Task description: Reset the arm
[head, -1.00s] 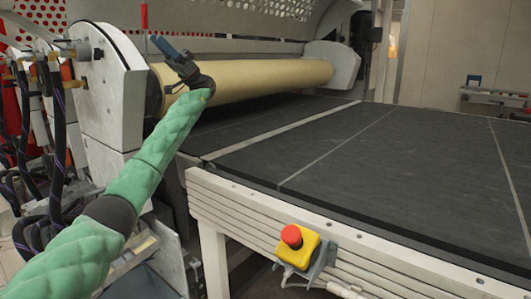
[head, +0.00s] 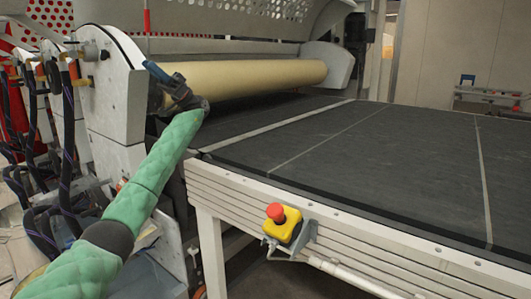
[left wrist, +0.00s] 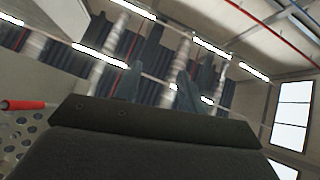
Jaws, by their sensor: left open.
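My left arm, in a green padded sleeve, comes in from the lower left of the head view. Its dark gripper with blue fingers (head: 162,74) stands in front of the left end of the cream roller (head: 245,77). It is raised above the dark conveyor bed and holds nothing. In the left wrist view the two fingers (left wrist: 160,82) stand apart with only the ceiling behind them, so the gripper points upward. My right gripper is in neither view.
The roller machine's white side housing (head: 108,95) and several dark hoses (head: 68,125) are close on the left. The dark conveyor bed (head: 360,150) is bare. A yellow box with a red stop button (head: 278,213) sits on its front rail. The wrist view shows a red rod (left wrist: 22,105).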

